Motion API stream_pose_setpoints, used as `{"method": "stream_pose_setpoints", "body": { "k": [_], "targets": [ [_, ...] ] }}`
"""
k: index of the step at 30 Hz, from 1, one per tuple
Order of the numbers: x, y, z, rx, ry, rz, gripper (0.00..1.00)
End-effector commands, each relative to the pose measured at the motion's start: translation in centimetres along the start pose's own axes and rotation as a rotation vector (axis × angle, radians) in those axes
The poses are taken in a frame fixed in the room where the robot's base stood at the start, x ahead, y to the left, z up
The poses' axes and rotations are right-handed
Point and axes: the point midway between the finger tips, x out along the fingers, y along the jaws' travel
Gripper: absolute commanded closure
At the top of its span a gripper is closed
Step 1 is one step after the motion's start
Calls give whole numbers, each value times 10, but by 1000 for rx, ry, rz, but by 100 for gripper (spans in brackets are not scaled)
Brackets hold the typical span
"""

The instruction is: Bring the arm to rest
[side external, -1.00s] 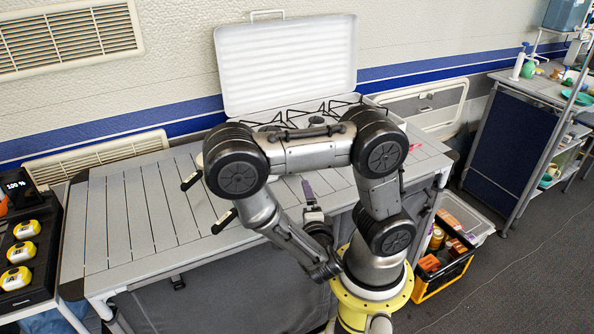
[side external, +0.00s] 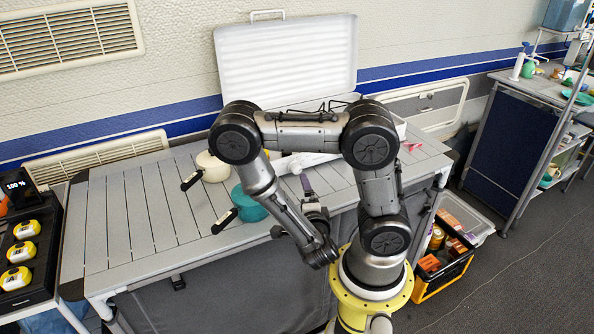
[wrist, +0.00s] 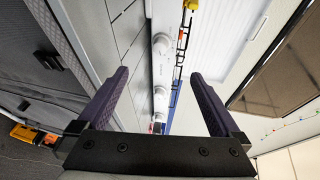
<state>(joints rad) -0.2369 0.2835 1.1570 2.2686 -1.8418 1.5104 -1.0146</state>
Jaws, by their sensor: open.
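My arm is bent over the slatted grey table (side external: 130,215).
A camp stove with a raised white lid (side external: 290,60) stands at the table's back, partly hidden by my arm; its knobs (wrist: 160,45) show in the wrist view. A crate of goods (side external: 445,262) is on the floor at right. The table's left part is clear.

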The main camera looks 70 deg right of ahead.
Motion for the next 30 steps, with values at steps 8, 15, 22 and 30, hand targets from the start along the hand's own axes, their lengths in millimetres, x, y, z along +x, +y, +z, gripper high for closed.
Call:
{"method": "stream_pose_setpoints", "body": {
  "k": [8, 15, 22, 30],
  "targets": [
    [0, 0, 0, 0, 0, 0, 0],
    [-1, 0, 0, 0, 0, 0, 0],
    [-11, 0, 2, -4, -5, 1, 0],
    [-30, 0, 2, -3, -6, 0, 0]
  ]
}}
